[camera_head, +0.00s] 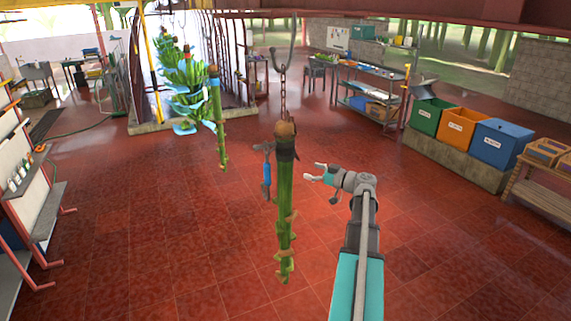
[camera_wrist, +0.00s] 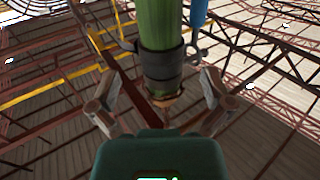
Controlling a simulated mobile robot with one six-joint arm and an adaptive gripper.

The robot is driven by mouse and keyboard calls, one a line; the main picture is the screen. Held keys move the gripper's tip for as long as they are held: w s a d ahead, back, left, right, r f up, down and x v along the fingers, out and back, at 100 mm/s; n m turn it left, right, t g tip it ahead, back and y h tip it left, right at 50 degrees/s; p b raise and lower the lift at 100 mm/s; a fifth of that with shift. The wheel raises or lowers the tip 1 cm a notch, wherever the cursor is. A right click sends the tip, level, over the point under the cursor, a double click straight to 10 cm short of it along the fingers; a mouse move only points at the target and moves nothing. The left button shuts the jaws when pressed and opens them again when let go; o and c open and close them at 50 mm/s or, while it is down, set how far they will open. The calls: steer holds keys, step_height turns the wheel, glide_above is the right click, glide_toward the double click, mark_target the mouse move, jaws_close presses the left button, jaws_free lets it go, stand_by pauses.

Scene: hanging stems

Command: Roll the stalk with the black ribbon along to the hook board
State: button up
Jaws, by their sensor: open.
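The green stalk with the black ribbon (camera_head: 285,190) hangs upright from a chain and hook (camera_head: 284,85) in the middle of the head view. The black ribbon (camera_wrist: 162,68) is wrapped near the stalk's brown cut end, which shows in the wrist view. My gripper (camera_head: 318,174) is open, just right of the stalk's upper part and apart from it. In the wrist view the stalk lies ahead, between the lines of my two spread fingers (camera_wrist: 160,98). I cannot pick out the hook board for sure.
A blue-handled tool (camera_head: 267,172) hangs close to the stalk's left. Another stalk with a blue ribbon (camera_head: 217,115) hangs farther back left, before leafy bunches (camera_head: 190,90). Green, orange and blue bins (camera_head: 500,143) stand at right. A rack (camera_head: 35,205) stands at left. The red floor is clear.

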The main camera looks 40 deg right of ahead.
mark_target(292, 165)
steer(key=x, duration=1)
steer(key=shift+w+a, duration=0.1)
steer(key=shift+w, duration=0.1)
